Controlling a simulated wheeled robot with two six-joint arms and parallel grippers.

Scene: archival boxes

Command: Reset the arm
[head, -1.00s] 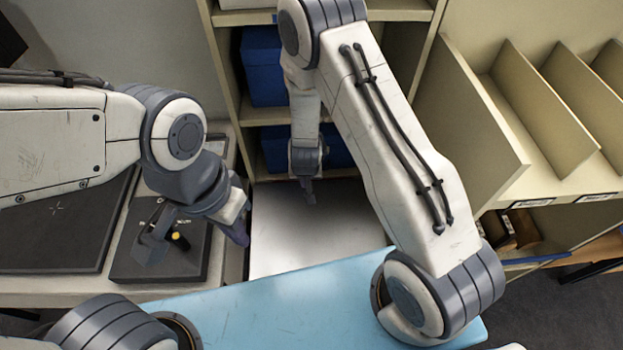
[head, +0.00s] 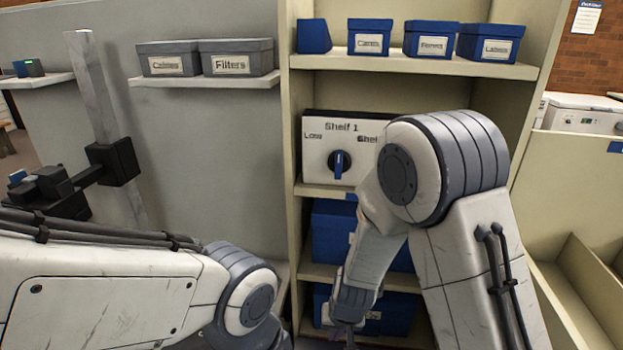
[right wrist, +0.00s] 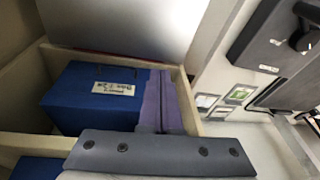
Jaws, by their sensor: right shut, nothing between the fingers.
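My right arm rises at the right of the head view and bends down in front of the shelf unit. My right gripper (head: 345,336) hangs at the bottom edge of the head view, in front of the lower blue box. In the right wrist view its purple fingers (right wrist: 168,85) lie together with nothing between them, next to a labelled blue box (right wrist: 95,98). I cannot tell whether they touch the shelf. My left arm comes in from the left and bends down out of the frame, so its gripper is hidden.
The shelf unit (head: 290,130) holds small blue boxes (head: 368,38), a white panel with a blue knob (head: 339,163) and larger blue boxes (head: 330,230). Grey boxes (head: 236,57) sit on a wall shelf. A dark device on a post (head: 112,160) stands at left.

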